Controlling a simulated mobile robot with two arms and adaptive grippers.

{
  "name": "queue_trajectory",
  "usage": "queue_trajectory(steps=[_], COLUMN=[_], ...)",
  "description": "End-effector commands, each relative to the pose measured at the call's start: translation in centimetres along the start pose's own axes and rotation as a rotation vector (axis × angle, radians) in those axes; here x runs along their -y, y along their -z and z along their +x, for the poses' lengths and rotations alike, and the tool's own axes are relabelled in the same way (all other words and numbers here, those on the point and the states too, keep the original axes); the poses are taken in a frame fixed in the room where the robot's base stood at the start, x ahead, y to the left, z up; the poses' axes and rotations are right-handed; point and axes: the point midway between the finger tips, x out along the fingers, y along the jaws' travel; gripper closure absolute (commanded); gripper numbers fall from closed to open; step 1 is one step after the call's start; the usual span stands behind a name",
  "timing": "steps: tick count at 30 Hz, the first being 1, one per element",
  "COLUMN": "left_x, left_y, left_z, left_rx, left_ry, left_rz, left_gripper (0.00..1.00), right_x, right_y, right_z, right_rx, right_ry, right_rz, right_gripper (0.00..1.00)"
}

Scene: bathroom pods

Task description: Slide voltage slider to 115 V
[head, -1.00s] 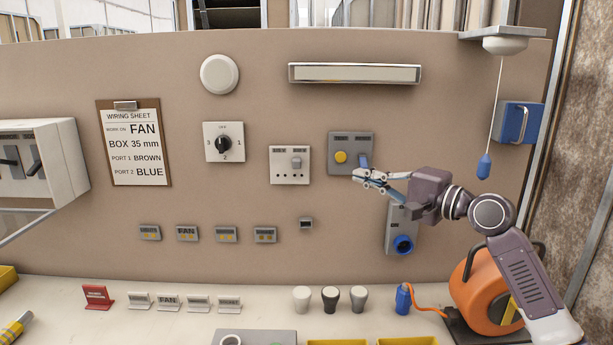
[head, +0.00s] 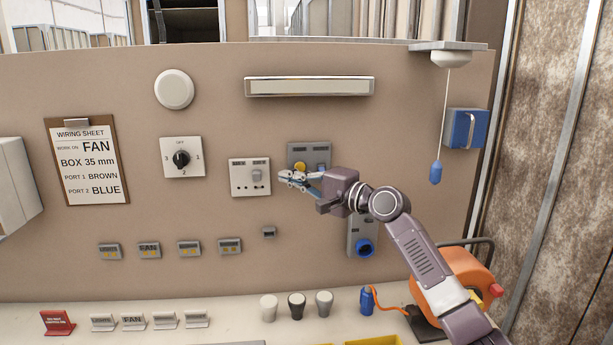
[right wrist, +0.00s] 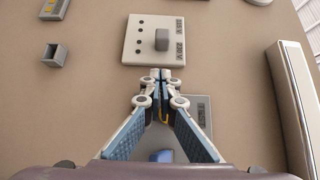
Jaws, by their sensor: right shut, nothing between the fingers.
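The voltage slider plate (head: 237,188) is a pale panel on the wall, with a grey slider knob (head: 257,176) under its right-hand label. In the right wrist view the plate (right wrist: 134,52) shows labels reading 115 V and 230 V, with the grey knob (right wrist: 162,40) beside them. My right gripper (head: 282,177) is shut and empty, just right of the plate in the head view. In the right wrist view its closed fingertips (right wrist: 161,74) lie just below the plate's edge. Whether they touch it cannot be told. My left gripper is not in view.
A grey plate with a yellow button (head: 300,167) is partly hidden behind my right gripper. A rotary dial (head: 181,159) is further left. A blue socket (head: 364,248) is below my arm. A long light bar (head: 309,86) is above.

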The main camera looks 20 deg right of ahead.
Motion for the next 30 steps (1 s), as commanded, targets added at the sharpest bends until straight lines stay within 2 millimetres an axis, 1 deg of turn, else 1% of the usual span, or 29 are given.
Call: queue_trajectory(steps=[1,3,6,11,20,23,27,30], left_x=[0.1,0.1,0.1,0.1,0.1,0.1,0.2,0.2], left_y=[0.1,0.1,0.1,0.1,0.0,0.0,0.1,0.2], left_z=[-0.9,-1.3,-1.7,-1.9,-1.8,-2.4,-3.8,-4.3], left_rx=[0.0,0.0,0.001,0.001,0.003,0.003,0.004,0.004], left_ry=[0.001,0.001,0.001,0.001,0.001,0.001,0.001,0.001], left_rz=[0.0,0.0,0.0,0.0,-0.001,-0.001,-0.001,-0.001], left_gripper=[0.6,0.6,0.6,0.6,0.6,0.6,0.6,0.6], right_x=[0.4,0.3,0.2,0.0,-0.1,0.1,0.4,0.3], right_y=[-0.8,-1.6,-2.2,-2.8,-2.8,-3.3,-4.7,-5.5], right_z=[0.7,1.4,2.1,2.6,2.6,3.1,4.5,5.3], right_rx=[0.003,0.003,0.001,0.0,0.0,0.002,0.002,0.002], right_ry=[-0.001,-0.001,-0.001,-0.001,-0.001,-0.001,0.0,0.0], right_rz=[0.0,0.001,0.0,0.001,0.001,0.002,0.003,0.002], right_gripper=[1.0,1.0,1.0,1.0,1.0,1.0,1.0,1.0])
